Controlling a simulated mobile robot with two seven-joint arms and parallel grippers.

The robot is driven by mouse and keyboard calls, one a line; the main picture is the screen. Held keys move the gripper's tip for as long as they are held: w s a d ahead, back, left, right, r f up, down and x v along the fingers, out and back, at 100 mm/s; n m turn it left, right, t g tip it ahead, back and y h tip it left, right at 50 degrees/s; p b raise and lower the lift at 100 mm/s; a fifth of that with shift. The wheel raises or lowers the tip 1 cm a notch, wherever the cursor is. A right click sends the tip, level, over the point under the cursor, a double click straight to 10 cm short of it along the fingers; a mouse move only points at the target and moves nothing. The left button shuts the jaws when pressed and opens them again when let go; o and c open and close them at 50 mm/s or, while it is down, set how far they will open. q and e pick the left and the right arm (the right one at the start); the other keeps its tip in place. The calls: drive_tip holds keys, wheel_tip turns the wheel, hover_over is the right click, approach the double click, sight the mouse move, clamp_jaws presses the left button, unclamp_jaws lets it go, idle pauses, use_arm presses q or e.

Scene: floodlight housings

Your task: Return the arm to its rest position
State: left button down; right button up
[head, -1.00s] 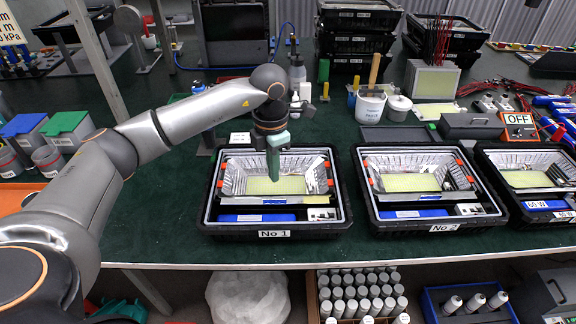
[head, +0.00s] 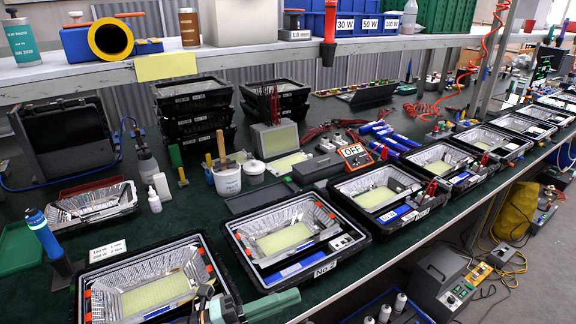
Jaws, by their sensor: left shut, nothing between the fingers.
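My left gripper (head: 275,303) shows at the bottom edge of the head view, with its green fingers together, pointing right and empty. It is in front of the near edge of the leftmost black tray (head: 76,300), which holds a silver floodlight housing with a yellow LED panel (head: 158,295). The tray marked No 2 (head: 318,271) is just beyond and to the right of the fingertips. Most of my left arm is out of the picture. My right gripper is not in view.
More trays with housings (head: 375,196) run along the green bench to the right. A white tub (head: 227,180), bottles and an OFF sign (head: 354,155) stand behind them. A shelf (head: 250,60) crosses above. The aisle in front has a grey machine (head: 445,280).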

use_arm(q)
drive_tip(key=a+f+n+t+y+p, duration=0.1)
drive_tip(key=a+f+n+t+y, duration=0.95)
drive_tip(key=n, duration=0.95)
drive_tip(key=s+a+f+n+g+y, duration=0.2)
drive_tip(key=s+f+n+g+y, duration=0.1)
drive_tip(key=s+f, duration=0.4)
drive_tip(key=s+a+f+n+g+y, duration=0.3)
drive_tip(key=s+f+n+g, duration=0.1)
drive_tip(key=s+f+n, duration=0.1)
wheel_tip(320, 180, down, 2)
drive_tip(key=shift+s+a+f+p, duration=0.25)
drive_tip(key=shift+s+p, duration=0.15)
drive_tip(key=shift+s, duration=0.45)
drive_tip(key=shift+g, duration=0.25)
